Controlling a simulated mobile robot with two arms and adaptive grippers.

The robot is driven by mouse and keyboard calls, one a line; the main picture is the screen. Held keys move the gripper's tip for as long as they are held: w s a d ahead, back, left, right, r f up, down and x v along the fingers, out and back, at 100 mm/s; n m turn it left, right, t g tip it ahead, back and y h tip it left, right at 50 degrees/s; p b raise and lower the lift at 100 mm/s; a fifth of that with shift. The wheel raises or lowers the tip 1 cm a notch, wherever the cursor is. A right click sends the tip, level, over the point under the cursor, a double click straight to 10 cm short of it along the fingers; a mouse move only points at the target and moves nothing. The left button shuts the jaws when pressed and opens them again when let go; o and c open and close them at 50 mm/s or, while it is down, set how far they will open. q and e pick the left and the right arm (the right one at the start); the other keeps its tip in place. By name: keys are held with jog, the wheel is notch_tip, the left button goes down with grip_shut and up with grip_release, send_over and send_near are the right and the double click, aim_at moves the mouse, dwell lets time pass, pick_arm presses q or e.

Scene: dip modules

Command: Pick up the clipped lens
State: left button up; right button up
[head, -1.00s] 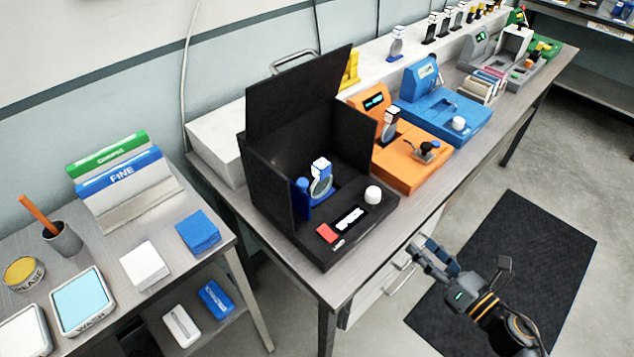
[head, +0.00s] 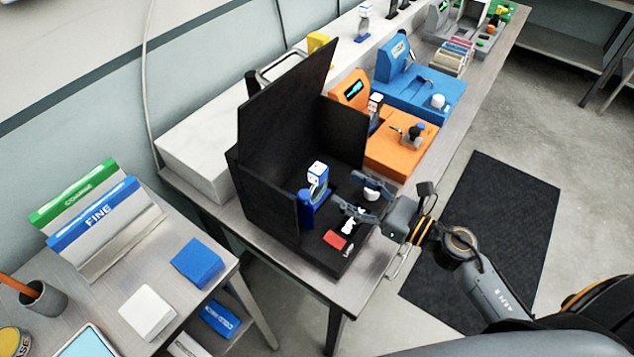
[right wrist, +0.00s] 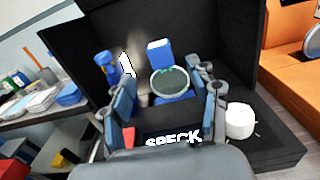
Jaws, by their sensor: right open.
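The clipped lens (head: 319,183) stands upright inside the black open-fronted box (head: 262,222), its round glass under a white and blue clip. In the right wrist view the lens (right wrist: 170,82) is a round greenish disc, with the blue and white clip (right wrist: 159,52) above it. My right gripper (head: 352,204) is open in front of the lens, over the box's front ledge. In the right wrist view its two fingers (right wrist: 165,110) stand left and right of the lens, apart from it. My left gripper is not in view.
A white knob (head: 371,191) and a red button (head: 335,240) sit on the box's front ledge beside a display reading SPECK (right wrist: 174,139). A blue post (right wrist: 106,66) stands left of the lens. An orange station (head: 400,150) is to the right.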

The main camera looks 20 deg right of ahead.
aim_at(324, 174)
jog(key=x, duration=0.3)
jog(key=shift+r+p, duration=0.1)
jog(key=shift+p, duration=0.25)
jog(key=shift+w+a, duration=0.2)
jog(key=shift+w, duration=0.05)
jog(key=shift+w+a, duration=0.1)
jog(key=shift+w, duration=0.05)
jog(key=p+x, duration=0.3)
jog(key=x, duration=0.1)
jog(key=shift+w+r, duration=0.1)
jog(key=shift+r, duration=0.05)
jog(key=shift+w+a, duration=0.25)
jog(key=shift+w, duration=0.05)
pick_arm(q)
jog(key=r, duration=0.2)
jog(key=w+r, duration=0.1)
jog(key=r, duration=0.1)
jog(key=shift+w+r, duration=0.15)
pick_arm(e)
jog(key=shift+s, duration=0.1)
jog(key=shift+c, duration=0.5)
jog(key=shift+d, duration=0.1)
jog(key=c, duration=0.3)
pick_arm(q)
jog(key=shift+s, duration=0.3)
pick_arm(e)
grip_shut()
